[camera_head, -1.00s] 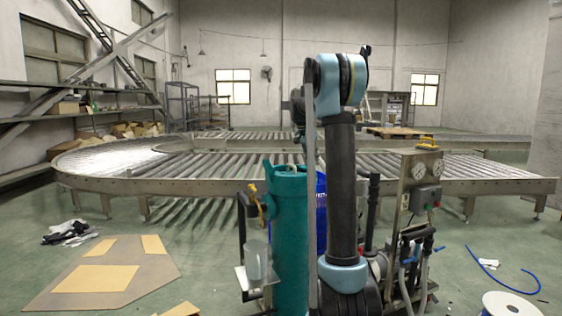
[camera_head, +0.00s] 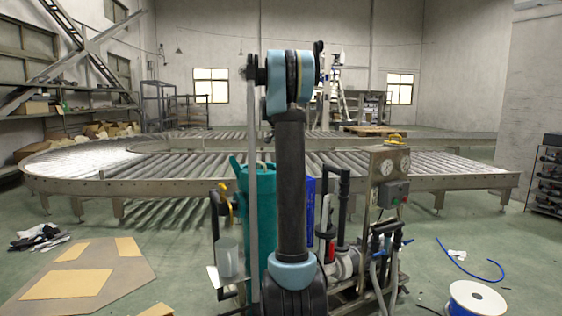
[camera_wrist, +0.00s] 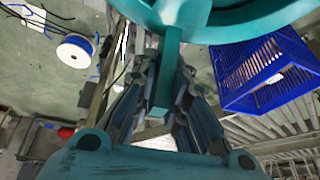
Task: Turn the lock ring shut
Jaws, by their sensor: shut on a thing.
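In the wrist view a round teal rim (camera_wrist: 255,26), seemingly the lock ring, crosses the top of the picture. A straight teal bar (camera_wrist: 165,85) reaches from it down between the fingers. My gripper (camera_wrist: 168,70) is shut on this bar, one finger on each side. In the head view a teal cylinder (camera_head: 238,205) stands upright on the floor cart, partly hidden behind my arm. The ring and my gripper cannot be made out there.
A blue basket (camera_wrist: 265,70) is close by on the right in the wrist view. A gauge panel (camera_head: 388,175) and hoses stand right of my arm. A roller conveyor (camera_head: 440,180) runs behind. A white spool (camera_head: 475,300) and cardboard (camera_head: 80,275) lie on the floor.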

